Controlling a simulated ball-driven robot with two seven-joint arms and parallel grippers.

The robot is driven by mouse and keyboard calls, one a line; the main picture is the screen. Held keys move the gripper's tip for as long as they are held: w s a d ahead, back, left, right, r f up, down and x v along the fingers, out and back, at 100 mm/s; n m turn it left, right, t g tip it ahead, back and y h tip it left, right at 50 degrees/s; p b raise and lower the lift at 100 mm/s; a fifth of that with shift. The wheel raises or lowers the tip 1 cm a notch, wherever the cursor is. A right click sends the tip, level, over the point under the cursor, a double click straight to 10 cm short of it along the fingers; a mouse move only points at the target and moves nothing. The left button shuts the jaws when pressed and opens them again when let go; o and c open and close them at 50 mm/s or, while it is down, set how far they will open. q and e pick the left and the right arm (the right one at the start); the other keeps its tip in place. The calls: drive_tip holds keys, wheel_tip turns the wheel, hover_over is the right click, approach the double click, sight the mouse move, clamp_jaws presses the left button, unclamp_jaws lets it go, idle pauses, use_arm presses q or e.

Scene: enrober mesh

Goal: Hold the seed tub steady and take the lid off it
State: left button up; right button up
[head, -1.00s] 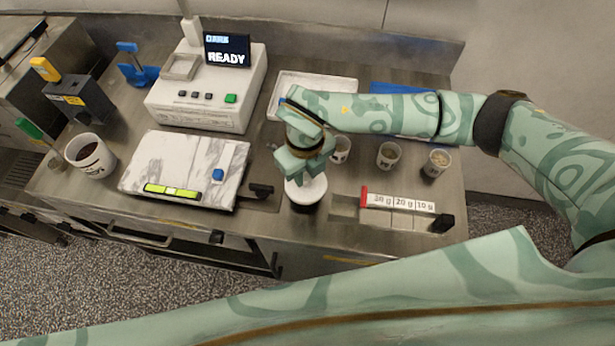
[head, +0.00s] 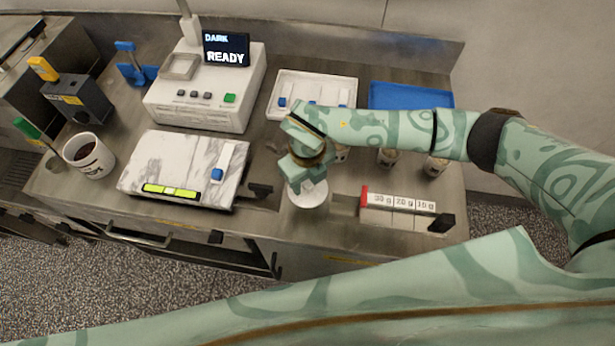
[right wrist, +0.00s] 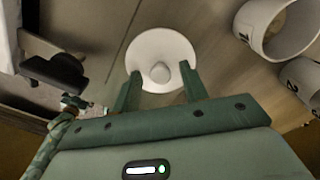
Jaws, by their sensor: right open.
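The seed tub's round white lid (head: 310,196) shows at the front edge of the bench. The tub's body is mostly hidden beneath it. In the right wrist view the lid (right wrist: 152,45) is a white disc with a small round knob (right wrist: 160,72). My right gripper (head: 306,184) is over the lid, pointing down. In the right wrist view my right gripper (right wrist: 161,74) is open, with one finger on each side of the knob. I cannot tell whether the fingers touch it. My left gripper is not seen in the head view.
A marble board (head: 150,165) with a level and a blue-knobbed bar lies left of the tub. A black handle (head: 261,190) is close beside it. A labelled weight rack (head: 400,202) stands right. Cups (head: 387,157) sit behind, partly under my right arm. A white machine (head: 205,95) stands at the back.

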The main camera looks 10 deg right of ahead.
sight(307, 183)
wheel_tip(307, 183, up, 12)
drive_tip(key=p, duration=0.1)
drive_tip(key=shift+r, duration=0.1)
